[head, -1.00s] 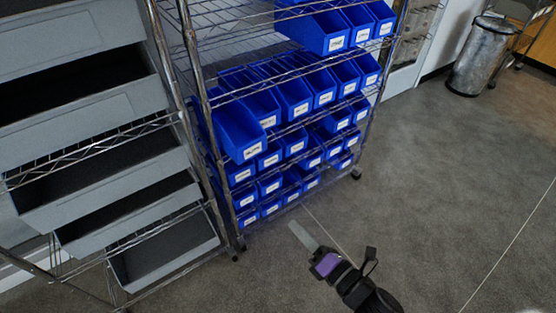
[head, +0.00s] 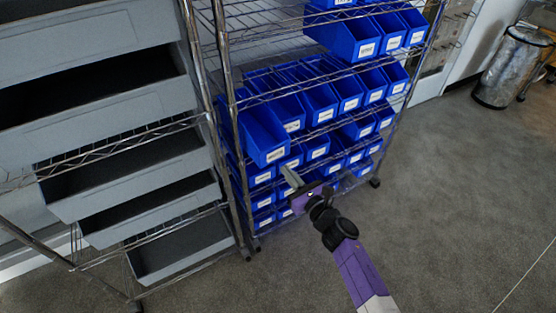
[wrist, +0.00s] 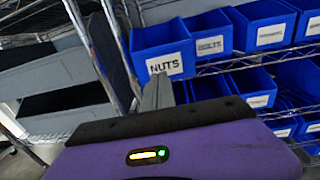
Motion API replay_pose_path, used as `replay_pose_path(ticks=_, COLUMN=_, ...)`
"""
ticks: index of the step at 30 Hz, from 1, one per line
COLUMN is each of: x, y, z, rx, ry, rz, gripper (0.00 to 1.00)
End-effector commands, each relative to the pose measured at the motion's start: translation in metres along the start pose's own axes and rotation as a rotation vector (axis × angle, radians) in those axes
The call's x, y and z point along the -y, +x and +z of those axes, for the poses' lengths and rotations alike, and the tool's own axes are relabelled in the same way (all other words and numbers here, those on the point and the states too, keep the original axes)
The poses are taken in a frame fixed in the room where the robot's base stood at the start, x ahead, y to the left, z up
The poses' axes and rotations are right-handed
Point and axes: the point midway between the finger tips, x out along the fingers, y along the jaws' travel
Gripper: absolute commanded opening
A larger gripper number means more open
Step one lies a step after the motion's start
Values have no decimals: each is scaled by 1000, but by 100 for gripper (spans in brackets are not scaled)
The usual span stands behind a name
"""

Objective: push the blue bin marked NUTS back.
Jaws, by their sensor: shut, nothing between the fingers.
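The blue NUTS bin (wrist: 148,42) is at the left end of its shelf row in the wrist view, its white label facing me. In the head view the leftmost bin (head: 262,138) of the middle row juts forward past its neighbours; its label is too small to read there. My gripper (head: 290,177) is shut and empty, just below and right of that bin's front in the head view. In the wrist view its fingers (wrist: 158,92) point up at the lower edge of the NUTS label and hide a little of the bin's bottom. I cannot tell whether they touch.
A bin marked BOLTS (wrist: 210,38) stands right beside it. Several more blue bins fill the wire rack (head: 226,60), including rows below. A rack post (wrist: 104,50) is close on the left, with grey trays (head: 130,195) beyond.

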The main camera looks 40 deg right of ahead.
Motion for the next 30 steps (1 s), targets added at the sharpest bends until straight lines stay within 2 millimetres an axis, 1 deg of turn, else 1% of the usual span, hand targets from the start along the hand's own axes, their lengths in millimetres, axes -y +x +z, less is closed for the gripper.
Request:
replay_pose_path(ticks=1, x=0, y=12, z=1, rx=1, ry=0, rz=1, gripper=0)
replay_pose_path(ticks=3, x=0, y=24, z=1, rx=1, ry=1, rz=1, gripper=0)
replay_pose_path(ticks=6, x=0, y=39, z=1, rx=1, ry=1, rz=0, gripper=0)
replay_pose_path(ticks=9, x=0, y=49, z=0, rx=0, ry=0, rz=0, gripper=0)
replay_pose_path(ticks=15, x=0, y=58, z=0, rx=-1, ry=2, rz=0, gripper=0)
replay_pose_path(ticks=26, x=0, y=60, z=-1, rx=0, ry=1, rz=0, gripper=0)
replay_pose_path(ticks=29, x=-1, y=71, z=-3, rx=2, ry=-1, rz=2, gripper=0)
replay_pose_path(ticks=30, x=-1, y=78, z=-4, rx=3, ry=0, rz=2, gripper=0)
